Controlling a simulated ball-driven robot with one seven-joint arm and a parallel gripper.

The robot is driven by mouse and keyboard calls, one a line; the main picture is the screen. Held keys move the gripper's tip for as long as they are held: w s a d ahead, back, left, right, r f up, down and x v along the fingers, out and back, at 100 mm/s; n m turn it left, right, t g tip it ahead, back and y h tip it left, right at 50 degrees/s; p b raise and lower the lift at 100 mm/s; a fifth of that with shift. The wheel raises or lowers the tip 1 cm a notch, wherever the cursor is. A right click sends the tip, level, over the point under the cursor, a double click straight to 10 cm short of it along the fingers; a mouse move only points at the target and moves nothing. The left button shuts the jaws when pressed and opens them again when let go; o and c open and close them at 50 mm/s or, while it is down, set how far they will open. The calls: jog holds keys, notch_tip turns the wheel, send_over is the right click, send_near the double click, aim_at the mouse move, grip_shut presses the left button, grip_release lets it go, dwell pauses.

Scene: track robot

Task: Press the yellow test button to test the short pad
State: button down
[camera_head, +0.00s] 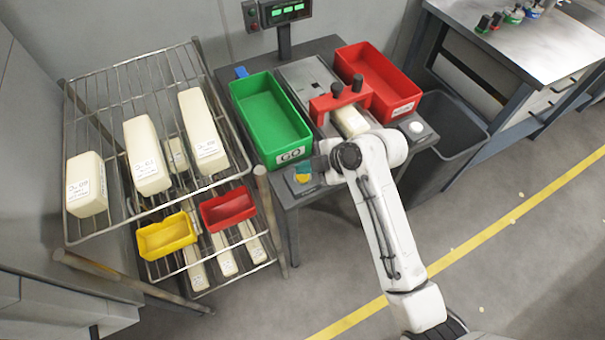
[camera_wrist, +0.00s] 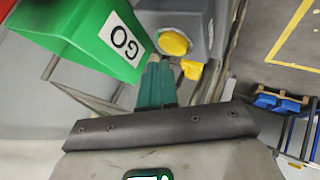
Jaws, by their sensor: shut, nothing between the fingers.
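The yellow test button (camera_head: 302,178) sits on a grey box at the front edge of the bench, just below the green GO bin. In the wrist view the round yellow button (camera_wrist: 174,42) lies just beyond my fingertips. My gripper (camera_wrist: 160,66) has its teal fingers together and empty, pointing towards the button. In the head view my gripper (camera_head: 308,168) is right at the button, partly covering it; whether they touch I cannot tell. A cream pad (camera_head: 350,121) sits under the red fixture (camera_head: 334,101), partly hidden by my arm.
The green GO bin (camera_head: 290,154) stands left of the fixture, close to my gripper; a red bin (camera_head: 403,106) stands right. A white round knob (camera_head: 416,127) is at the bench's right corner. A wire rack (camera_head: 105,228) with cream pads and small bins stands left.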

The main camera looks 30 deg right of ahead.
aim_at(306, 178)
jog(key=shift+f, duration=0.2)
jog(key=shift+f+b, duration=0.25)
jog(key=shift+b, duration=0.05)
jog(key=shift+f+b, duration=0.3)
jog(key=shift+f, duration=0.1)
dwell(0.8)
jog(key=shift+r, duration=0.1)
jog(key=shift+r+p, duration=0.7)
jog(key=shift+r, duration=0.05)
notch_tip(306, 178, up, 5)
jog(key=p, duration=0.4)
jog(key=shift+s, duration=0.1)
dwell(0.8)
